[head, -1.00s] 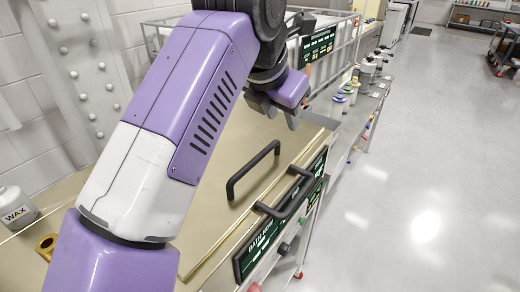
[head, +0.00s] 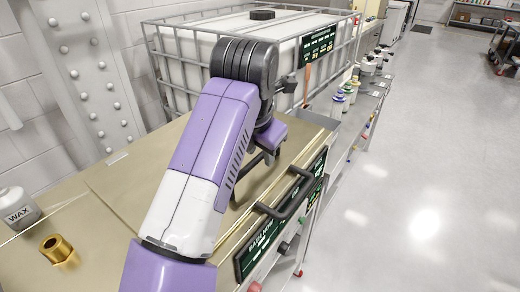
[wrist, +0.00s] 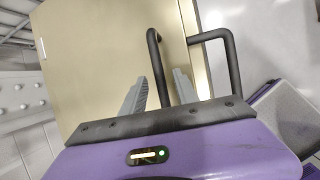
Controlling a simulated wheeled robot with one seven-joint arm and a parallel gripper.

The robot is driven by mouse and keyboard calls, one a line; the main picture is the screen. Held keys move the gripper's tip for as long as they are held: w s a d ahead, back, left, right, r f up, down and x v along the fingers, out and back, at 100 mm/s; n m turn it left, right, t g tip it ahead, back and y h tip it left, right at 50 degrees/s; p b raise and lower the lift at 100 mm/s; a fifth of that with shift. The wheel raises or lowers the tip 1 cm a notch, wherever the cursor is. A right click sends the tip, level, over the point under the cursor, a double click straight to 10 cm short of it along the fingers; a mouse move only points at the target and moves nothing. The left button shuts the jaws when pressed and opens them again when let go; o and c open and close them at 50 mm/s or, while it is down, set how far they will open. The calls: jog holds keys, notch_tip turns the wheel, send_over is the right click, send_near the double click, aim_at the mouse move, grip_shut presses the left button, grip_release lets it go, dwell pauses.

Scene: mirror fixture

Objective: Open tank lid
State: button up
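The tan tank lid (head: 150,150) lies flat and closed on the tank top. Its black bar handle (head: 234,198) is partly hidden behind my arm in the head view. In the wrist view the handle (wrist: 153,50) stands on the tan lid (wrist: 100,60). My gripper (wrist: 160,76) is open, its two grey fingers apart. The handle bar runs between them in the picture; I cannot tell whether either finger touches it or how deep it sits. In the head view the purple hand is over the handle and the fingers are hidden.
A second black handle (head: 285,205) is on the front panel (head: 262,246), close to the lid handle. A caged white tank (head: 200,40) stands behind. A wax bottle (head: 16,208) and brass fitting (head: 57,248) are at left. The floor (head: 430,180) at right is clear.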

grip_shut()
dwell(1.4)
